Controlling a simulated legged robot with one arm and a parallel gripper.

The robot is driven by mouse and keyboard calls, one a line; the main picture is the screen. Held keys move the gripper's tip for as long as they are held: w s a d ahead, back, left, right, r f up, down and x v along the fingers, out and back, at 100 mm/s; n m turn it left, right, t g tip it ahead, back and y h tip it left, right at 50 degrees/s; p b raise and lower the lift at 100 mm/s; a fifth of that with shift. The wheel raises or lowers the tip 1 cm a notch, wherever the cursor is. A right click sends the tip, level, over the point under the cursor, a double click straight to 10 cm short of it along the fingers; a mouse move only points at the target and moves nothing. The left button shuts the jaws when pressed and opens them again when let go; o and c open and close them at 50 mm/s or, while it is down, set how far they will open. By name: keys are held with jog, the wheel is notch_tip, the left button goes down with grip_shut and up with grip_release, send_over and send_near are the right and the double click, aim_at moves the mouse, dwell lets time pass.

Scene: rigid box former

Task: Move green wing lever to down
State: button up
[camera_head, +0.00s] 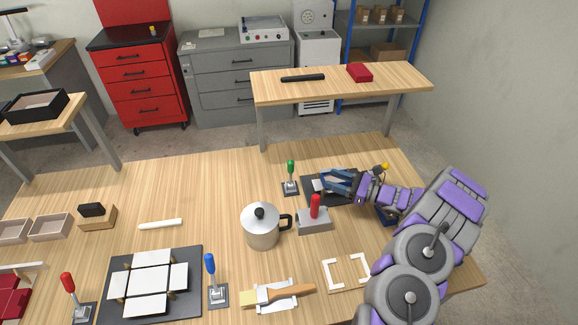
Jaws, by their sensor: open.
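The green wing lever (290,168) stands about upright on a small grey base at the far middle of the table. My gripper (332,182) is to its right, above a dark plate (310,190), with its fingers pointing left towards the lever. The gripper is open, and a gap shows between its fingertips and the green handle. My gripper and arm hide much of the dark plate.
A red-handled grey block (314,218) and a metal pot (262,228) stand in front of the green lever. A yellow-knobbed item (384,167) is behind my wrist. A blue lever (211,268), red lever (69,285) and white-panelled board (110,293) are at front left.

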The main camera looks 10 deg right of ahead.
aim_at(291, 165)
jog(key=b+x, duration=0.2)
jog(key=x, duration=1.4)
jog(key=shift+w+a, duration=0.15)
grip_shut()
